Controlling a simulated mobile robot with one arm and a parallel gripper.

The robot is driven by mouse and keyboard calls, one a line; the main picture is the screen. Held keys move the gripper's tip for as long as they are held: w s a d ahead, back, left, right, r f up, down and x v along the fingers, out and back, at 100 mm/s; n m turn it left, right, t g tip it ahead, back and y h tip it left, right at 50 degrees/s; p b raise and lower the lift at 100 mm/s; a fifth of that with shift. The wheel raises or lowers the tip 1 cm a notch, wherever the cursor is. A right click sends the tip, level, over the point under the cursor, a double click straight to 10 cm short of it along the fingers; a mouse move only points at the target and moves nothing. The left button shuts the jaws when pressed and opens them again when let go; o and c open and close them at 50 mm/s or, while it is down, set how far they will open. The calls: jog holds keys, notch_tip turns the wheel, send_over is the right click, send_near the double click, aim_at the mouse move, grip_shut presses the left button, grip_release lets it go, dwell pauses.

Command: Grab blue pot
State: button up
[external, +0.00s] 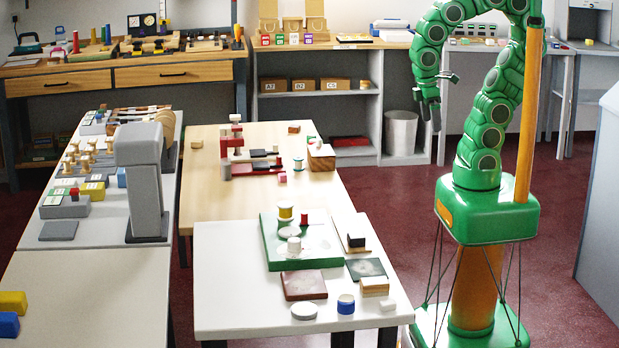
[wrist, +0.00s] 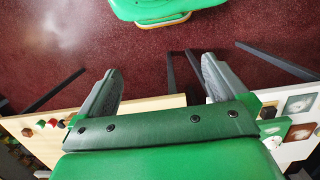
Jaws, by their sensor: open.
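A small round pot with a blue side and a white top (external: 346,304) stands upright near the front edge of the white table (external: 235,290) in the external view. My gripper (external: 443,104) hangs at the end of the raised green arm, up and to the right of the pot and well apart from it. In the wrist view my gripper (wrist: 160,65) shows two grey fingers spread apart, with nothing between them. I cannot make out the blue pot in the wrist view.
A green board (external: 272,250) with several small items lies behind. Red floor (external: 400,205) is clear between table and arm.

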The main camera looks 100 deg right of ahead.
jog(key=shift+s, duration=0.15)
jog(key=c, duration=0.5)
